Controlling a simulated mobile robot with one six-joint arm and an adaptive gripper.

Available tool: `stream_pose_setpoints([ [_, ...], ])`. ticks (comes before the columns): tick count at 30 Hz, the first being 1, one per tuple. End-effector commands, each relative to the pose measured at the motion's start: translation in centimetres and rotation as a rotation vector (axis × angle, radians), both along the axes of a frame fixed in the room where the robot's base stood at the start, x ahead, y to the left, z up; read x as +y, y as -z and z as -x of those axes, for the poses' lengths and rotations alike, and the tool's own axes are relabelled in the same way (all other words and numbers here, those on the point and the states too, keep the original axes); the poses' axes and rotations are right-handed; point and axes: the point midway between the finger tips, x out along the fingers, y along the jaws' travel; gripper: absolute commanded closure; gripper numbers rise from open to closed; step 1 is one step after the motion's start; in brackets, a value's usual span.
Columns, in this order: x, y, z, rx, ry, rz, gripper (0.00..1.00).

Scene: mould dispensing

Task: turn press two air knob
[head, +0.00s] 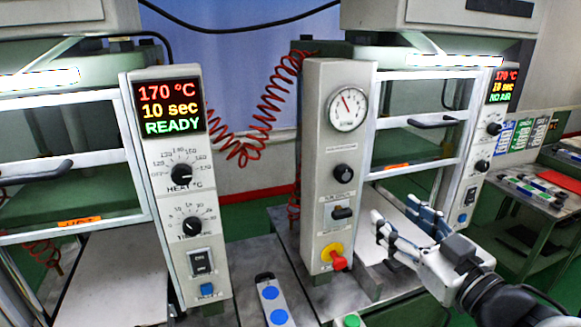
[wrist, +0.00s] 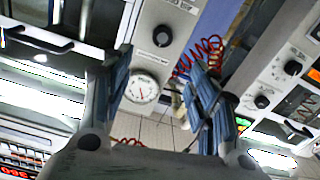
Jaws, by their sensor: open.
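Press two on the right shows "NO AIR" on its display (head: 503,85). Its grey column (head: 312,150) carries a round gauge (head: 348,109), a black knob (head: 343,172), a black switch (head: 342,213) and a red knob (head: 338,260) on a yellow plate at the bottom. I cannot read which label marks air. My gripper (head: 396,214) is open and empty, right of the column and apart from the red knob. In the wrist view, my gripper (wrist: 158,62) has the gauge (wrist: 142,88) and black knob (wrist: 162,36) beyond its fingers; I cannot make out the red knob there.
Press one's panel (head: 180,240) on the left reads "READY". A red coiled hose (head: 258,120) hangs between the presses. A side table (head: 530,205) with several items is at the right.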

Motion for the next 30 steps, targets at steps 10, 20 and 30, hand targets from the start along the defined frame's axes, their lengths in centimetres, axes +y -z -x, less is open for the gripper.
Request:
stream_pose_setpoints([
  [10,1.6,-0.3,-3.0,0.009,-0.017,-0.003,0.46],
  [20,3.5,0.4,-8.1,0.003,-0.016,0.002,0.46],
  [30,5.5,0.3,-14.3,0.002,-0.012,0.003,0.46],
])
